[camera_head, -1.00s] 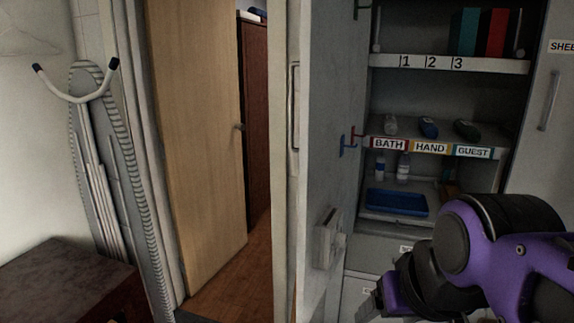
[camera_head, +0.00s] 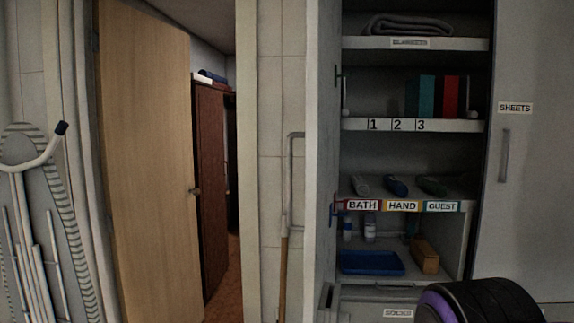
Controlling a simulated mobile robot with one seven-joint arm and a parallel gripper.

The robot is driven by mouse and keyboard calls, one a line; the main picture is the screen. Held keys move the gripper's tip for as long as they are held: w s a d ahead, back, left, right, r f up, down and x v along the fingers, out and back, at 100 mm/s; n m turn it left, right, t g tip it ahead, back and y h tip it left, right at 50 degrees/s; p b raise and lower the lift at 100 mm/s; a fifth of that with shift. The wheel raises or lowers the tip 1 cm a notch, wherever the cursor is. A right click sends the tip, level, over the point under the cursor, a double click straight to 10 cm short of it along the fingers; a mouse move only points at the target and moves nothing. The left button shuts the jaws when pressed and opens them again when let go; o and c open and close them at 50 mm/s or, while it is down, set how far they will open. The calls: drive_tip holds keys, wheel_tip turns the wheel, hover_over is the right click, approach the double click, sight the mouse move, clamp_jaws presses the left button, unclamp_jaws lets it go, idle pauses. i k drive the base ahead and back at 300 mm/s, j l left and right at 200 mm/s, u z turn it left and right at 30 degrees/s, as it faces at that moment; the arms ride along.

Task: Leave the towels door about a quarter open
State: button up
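No label reading towels is legible. A grey cabinet door (camera_head: 326,170) stands wide open at the left of the shelves, seen nearly edge-on. Its long bar handle (camera_head: 292,180) shows to the left of its edge. The open shelves carry BATH, HAND and GUEST labels (camera_head: 402,206). My gripper is out of view; only a purple and black part of my arm shows at the bottom right, to the right of the open door. What the gripper holds or touches is hidden.
A closed door labelled SHEETS (camera_head: 530,170) is at the right. A blue tray (camera_head: 372,262) and several small items lie on the shelves. A wooden room door (camera_head: 148,160) stands ajar at the left, beside an ironing board (camera_head: 50,220). A pole (camera_head: 283,275) stands by the cabinet door.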

sight(322, 295)
drive_tip(key=j+z, duration=0.4)
drive_tip(key=j, duration=0.3)
drive_tip(key=j+z, duration=0.4)
drive_tip(key=j, duration=0.35)
